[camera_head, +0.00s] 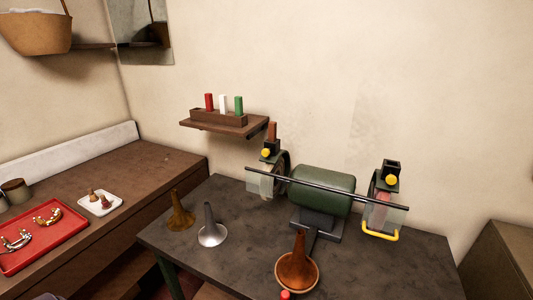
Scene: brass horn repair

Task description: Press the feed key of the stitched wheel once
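A green buffing motor (322,190) stands on the dark-topped bench, with one wheel at each end. The left wheel (284,172) looks pale and is partly behind a clear guard. Above it is a dark feed box with a brown bar (272,131) sticking out and a round yellow key (265,153) on its front. The right wheel (374,188) is partly hidden; its box (391,168) shows no bar and has another yellow key (391,180). I cannot tell from the picture which wheel is stitched. Neither of my grippers is in view.
A dark rod (320,184) crosses before the motor. A yellow handle (381,237) is at the right guard. Brown (180,216) and silver (211,232) bells stand left; a copper bell (298,268) is in front by a red button (285,295). A shelf (222,127) holds colored bars.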

